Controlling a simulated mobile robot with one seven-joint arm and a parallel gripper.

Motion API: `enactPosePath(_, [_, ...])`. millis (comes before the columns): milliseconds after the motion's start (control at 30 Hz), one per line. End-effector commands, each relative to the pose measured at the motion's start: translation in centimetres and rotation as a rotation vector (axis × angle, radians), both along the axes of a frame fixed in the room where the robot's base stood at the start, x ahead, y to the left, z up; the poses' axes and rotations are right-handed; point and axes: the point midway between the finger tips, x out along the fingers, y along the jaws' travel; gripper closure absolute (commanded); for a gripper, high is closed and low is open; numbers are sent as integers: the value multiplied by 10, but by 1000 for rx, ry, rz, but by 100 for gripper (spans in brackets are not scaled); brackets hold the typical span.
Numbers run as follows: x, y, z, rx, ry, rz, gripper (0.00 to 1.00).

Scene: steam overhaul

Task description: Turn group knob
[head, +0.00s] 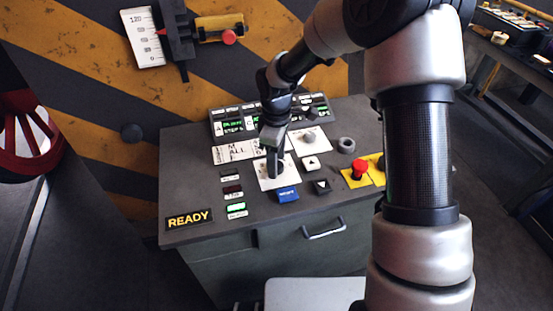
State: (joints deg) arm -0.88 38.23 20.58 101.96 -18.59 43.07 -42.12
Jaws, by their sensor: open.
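My gripper (274,168) points down at a white plate (291,181) near the middle of the grey console top. Its jaws are open. A knob on this plate is largely hidden by the gripper, so I cannot tell whether the fingers touch it. A second white plate (322,146) behind and to the right carries a round grey knob (309,139). The labels are too small to read which one is the group knob. A white label strip (228,154) with partly covered lettering lies left of the gripper.
A READY sign (189,219) sits front left. A handle (324,228) juts from the front.

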Motion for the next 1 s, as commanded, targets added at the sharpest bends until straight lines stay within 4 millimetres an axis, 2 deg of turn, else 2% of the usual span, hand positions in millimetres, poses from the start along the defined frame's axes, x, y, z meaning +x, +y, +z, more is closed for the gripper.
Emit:
enactPosePath(167, [0,0,7,0,0,-1,49])
enactPosePath(267, [1,0,21,1,-3,-2,49])
enactPosePath(700, [1,0,126,0,-5,-2,49])
enactPosePath(833, [1,0,150,1,-3,-1,49])
enactPosePath(1000, [0,0,169,0,-1,-1,49])
